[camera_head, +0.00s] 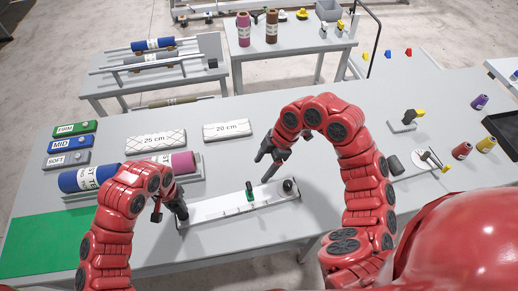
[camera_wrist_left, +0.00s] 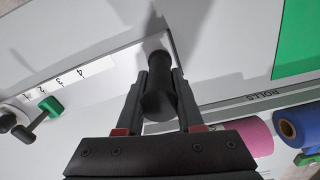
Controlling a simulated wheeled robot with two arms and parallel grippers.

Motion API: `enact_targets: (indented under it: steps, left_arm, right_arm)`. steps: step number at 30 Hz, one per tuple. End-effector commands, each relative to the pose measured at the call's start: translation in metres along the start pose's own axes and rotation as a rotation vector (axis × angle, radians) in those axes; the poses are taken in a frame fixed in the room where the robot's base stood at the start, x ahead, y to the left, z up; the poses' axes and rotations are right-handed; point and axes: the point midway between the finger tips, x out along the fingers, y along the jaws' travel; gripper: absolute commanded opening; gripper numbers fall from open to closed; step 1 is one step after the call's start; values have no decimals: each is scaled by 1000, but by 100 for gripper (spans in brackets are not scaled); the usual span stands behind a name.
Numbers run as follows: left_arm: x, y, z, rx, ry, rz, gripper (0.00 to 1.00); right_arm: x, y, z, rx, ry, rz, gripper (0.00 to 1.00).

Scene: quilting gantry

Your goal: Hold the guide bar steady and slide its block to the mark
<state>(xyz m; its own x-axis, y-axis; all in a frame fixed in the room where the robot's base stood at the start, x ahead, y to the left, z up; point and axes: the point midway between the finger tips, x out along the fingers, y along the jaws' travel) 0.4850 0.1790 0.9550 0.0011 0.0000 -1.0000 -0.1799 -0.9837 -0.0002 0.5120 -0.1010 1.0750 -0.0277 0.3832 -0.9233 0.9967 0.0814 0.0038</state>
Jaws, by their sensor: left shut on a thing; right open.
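The white guide bar (camera_head: 222,209) lies on the grey table in front of me, with a printed number scale that shows in the left wrist view (camera_wrist_left: 90,68). Its green block (camera_head: 250,192) stands towards the right part of the bar and also shows in the left wrist view (camera_wrist_left: 50,106). A black knob (camera_head: 289,186) is at the bar's right end. My left gripper (camera_head: 181,212) is shut on the black handle (camera_wrist_left: 157,98) at the bar's left end. My right gripper (camera_head: 269,160) is open and empty, behind the bar and apart from the block.
Blue (camera_head: 88,179) and pink (camera_head: 183,162) rolls lie left behind the bar. Pads marked 25 cm (camera_head: 158,143) and 20 cm (camera_head: 227,130) lie farther back. A green mat (camera_head: 40,245) covers the left front. Spools (camera_head: 462,150) and small tools stand right.

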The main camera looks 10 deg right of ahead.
Motion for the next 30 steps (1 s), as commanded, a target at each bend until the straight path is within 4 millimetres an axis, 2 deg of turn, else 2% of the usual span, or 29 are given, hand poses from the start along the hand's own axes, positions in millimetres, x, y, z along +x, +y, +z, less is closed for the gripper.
enact_targets:
  steps: [1,6,17,30]
  left_arm:
    - [2,0,1,-1,-2,0,40]
    - [1,0,0,-1,-1,0,70]
    - [-5,0,-1,-1,3,0,71]
    - [-67,-1,-1,-1,1,-3,71]
  right_arm:
    - [1,0,0,0,0,0,75]
    - [0,0,0,0,0,0,75]
    - [0,0,0,0,0,0,75]
    - [0,0,0,0,0,0,75]
